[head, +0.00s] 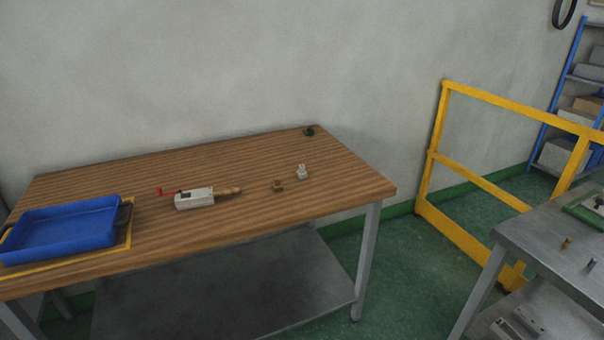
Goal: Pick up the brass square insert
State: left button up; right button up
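A small brass-brown blocky piece (278,186) sits on the wooden table, right of its middle; it looks like the brass square insert, but it is too small to make out its exact shape. A small brass-coloured upright piece (566,243) stands on the grey metal table at the right; I cannot tell if it is square. Neither of my grippers is in view, and nothing is seen touching these pieces.
The wooden table (240,165) also holds a blue tray (62,232), a grey device with red lever and wooden handle (195,198), a small whitish part (301,172) and a dark object (309,131). A yellow railing (435,160) stands between this table and the metal table (530,238).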

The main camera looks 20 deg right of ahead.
aim_at(277, 186)
jog(key=i+j+z, duration=0.65)
jog(key=j, duration=0.15)
